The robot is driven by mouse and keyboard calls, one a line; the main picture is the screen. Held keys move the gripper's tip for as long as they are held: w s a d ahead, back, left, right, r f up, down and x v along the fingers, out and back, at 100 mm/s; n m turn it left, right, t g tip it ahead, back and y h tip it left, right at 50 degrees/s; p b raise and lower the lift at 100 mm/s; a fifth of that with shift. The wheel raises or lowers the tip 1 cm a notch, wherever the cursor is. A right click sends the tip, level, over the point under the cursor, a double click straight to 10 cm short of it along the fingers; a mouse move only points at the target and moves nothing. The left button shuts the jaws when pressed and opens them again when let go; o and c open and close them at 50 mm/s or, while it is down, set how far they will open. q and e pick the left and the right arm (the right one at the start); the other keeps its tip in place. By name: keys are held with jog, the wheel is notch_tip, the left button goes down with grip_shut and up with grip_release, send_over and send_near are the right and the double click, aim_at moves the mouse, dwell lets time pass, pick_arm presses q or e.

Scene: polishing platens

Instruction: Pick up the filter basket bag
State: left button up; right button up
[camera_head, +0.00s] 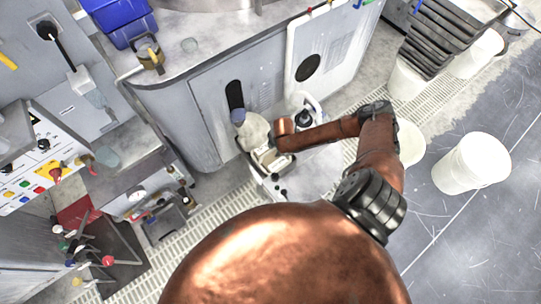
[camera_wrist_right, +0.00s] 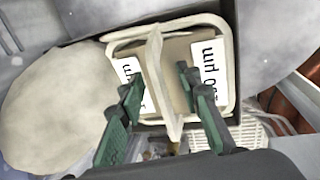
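What looks like the filter basket bag (camera_wrist_right: 173,127) is a cream rectangular rim with an upright strip across its middle and white labels inside marked in µm. In the head view it appears as a small pale-rimmed box (camera_head: 265,157) beside the grey cabinet. My right gripper (camera_wrist_right: 158,80) is open over it, its green fingers on either side of the strip with gaps showing. I cannot tell whether either finger touches it. In the head view my right arm's copper wrist is over the box and the fingers are hidden. My left gripper is not in view.
A cream rounded bulge (camera_wrist_right: 50,105) lies left of the rim; in the head view a pale rounded piece (camera_head: 252,131) stands against the cabinet (camera_head: 205,110). White buckets (camera_head: 470,165) stand on the floor at right. A control panel (camera_head: 40,170) is at left.

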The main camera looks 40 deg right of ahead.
jog(key=shift+c, duration=0.5)
grip_shut()
dwell(0.3)
